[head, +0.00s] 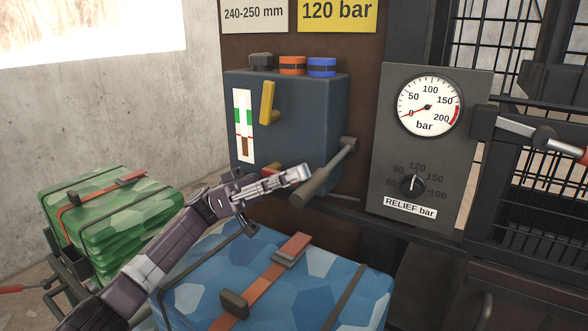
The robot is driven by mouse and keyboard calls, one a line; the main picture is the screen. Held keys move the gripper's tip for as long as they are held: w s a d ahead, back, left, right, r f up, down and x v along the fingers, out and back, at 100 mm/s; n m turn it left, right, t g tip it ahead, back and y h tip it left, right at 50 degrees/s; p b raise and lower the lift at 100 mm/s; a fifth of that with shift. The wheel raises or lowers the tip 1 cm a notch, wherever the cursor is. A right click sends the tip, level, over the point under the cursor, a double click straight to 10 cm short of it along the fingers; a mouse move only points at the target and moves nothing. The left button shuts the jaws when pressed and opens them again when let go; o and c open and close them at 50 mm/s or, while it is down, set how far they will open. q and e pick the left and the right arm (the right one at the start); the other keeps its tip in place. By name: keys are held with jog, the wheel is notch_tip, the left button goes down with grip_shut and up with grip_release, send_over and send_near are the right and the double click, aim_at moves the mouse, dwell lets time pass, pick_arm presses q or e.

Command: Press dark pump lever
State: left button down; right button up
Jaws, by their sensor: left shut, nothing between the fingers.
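The dark pump lever (322,176) sticks out from the lower right side of a dark blue-grey pump box (308,112). It slants down to the left from its pivot, ending in a thicker grip. My left gripper (304,174) is shut and empty. Its fingertips are just to the upper left of the lever's grip, very close to it in the picture. I cannot tell whether they touch it. A small red part beside the gripper is mostly hidden. My right gripper is not in view.
A gauge panel (376,155) with a pressure gauge (428,106) near 0 and a relief knob (412,185) stands right of the lever. A blue camouflage case (345,300) lies below my left arm, and green cases (120,215) at left. A yellow handle (267,102) projects from the box.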

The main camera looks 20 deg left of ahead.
pick_arm(q)
jog(key=shift+f, duration=0.15)
jog(key=v, duration=0.7)
jog(key=shift+a, duration=0.25)
dwell(0.3)
jog(key=shift+f, duration=0.1)
dwell(0.7)
